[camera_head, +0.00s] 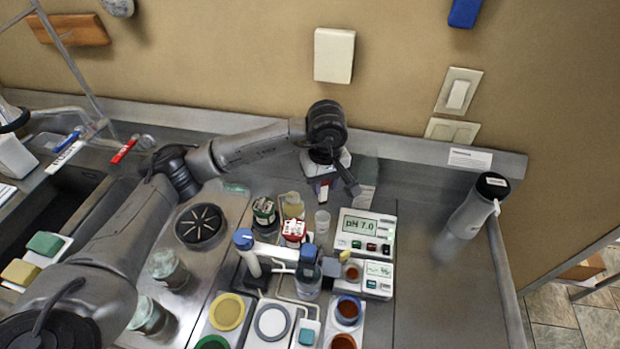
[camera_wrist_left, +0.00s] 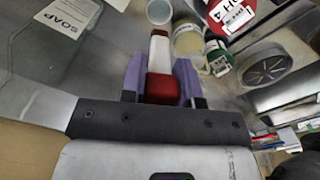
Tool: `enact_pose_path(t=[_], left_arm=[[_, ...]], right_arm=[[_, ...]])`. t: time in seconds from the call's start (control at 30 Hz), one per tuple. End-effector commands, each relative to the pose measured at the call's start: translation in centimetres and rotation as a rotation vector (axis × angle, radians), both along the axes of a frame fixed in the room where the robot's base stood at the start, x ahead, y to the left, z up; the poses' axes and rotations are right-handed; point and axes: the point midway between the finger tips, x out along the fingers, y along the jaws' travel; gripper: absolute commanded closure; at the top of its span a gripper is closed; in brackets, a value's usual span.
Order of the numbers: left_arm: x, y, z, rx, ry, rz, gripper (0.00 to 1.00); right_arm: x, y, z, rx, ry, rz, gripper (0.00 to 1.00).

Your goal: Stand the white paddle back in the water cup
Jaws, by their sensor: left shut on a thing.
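My left gripper (camera_head: 328,190) is over the back of the counter; its purple fingers (camera_wrist_left: 162,82) are shut on a slim piece with a red block and a white end, apparently the white paddle (camera_wrist_left: 159,48). The paddle is off the counter, and its white end points away from the wrist. A small clear cup (camera_head: 322,221), apparently the water cup, stands on the counter just in front of the gripper. It also shows beyond the paddle's tip in the left wrist view (camera_wrist_left: 159,11). The paddle is mostly hidden by the gripper in the head view. My right gripper is not in view.
A yellowish jar (camera_head: 292,204), a green-labelled jar (camera_head: 263,211) and a red-topped jar (camera_head: 293,233) stand left of the cup. A pH meter (camera_head: 366,235) stands right of it. A clear soap container (camera_wrist_left: 60,45) is close to the gripper. The counter's right side is mostly clear.

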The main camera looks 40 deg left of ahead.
Motion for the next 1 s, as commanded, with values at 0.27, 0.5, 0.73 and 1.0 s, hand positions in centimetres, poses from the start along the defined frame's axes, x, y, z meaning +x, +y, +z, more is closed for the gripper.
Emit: enact_pose_path(t=[0.27,0.5,0.73,1.0], left_arm=[[0.0,0.0,-1.0,0.000,0.001,-0.001,0.97],[0.0,0.0,-2.8,0.000,0.001,-0.001,0.97],[0.0,0.0,-5.1,0.000,0.001,-0.001,0.97],[0.0,0.0,-7.8,0.000,0.000,0.000,0.97]], right_arm=[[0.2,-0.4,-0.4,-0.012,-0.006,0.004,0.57],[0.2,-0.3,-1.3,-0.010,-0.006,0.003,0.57],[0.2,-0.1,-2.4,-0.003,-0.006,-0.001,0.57],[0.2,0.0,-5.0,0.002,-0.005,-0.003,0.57]])
